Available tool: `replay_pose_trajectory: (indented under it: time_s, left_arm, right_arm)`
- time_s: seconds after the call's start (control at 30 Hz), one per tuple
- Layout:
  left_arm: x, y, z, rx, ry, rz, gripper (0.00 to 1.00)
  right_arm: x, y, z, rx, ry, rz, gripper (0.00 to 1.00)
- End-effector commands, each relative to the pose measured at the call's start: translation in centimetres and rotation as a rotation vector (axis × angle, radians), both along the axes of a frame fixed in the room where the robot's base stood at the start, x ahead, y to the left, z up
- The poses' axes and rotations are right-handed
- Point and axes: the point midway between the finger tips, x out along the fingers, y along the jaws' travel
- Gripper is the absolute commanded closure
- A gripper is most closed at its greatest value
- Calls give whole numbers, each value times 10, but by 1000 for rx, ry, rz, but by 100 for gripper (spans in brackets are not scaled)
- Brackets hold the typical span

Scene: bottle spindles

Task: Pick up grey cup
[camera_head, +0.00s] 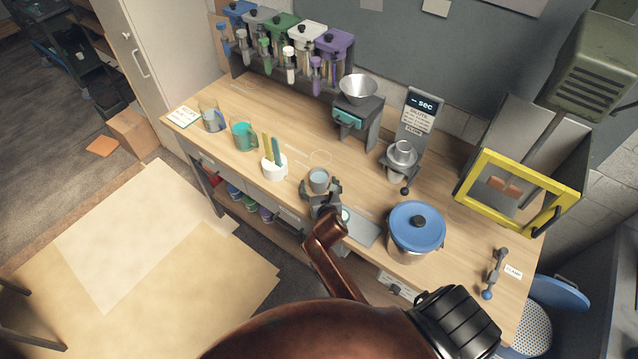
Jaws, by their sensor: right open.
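A small grey cup (319,178) stands upright on the wooden workbench, near the middle of the head view. My right gripper (321,188) is open, with its fingertips close to the near side of the cup, one towards each side. The lower part of the cup is partly hidden by the gripper. I cannot tell whether the fingers touch it. My left gripper is not in view.
A white holder with sticks (273,169) stands left of the cup, with a teal cup (243,136) and a glass cup (211,119) beyond. A blue-lidded pot (416,228) stands at right. A grey dispenser (402,158) and a hopper unit (358,115) stand behind.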

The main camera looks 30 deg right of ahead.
Motion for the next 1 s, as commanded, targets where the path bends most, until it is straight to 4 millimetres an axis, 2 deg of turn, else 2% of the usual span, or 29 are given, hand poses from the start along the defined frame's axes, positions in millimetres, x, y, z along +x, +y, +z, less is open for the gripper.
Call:
replay_pose_trajectory:
  time_s: [0.1,0.37,1.0]
  left_arm:
    - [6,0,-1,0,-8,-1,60]
    - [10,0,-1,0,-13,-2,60]
    - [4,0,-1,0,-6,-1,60]
  right_arm:
    - [8,-4,-4,1,1,0,28]
    - [8,-5,-5,1,1,-2,29]
    - [8,-6,-5,1,1,-3,73]
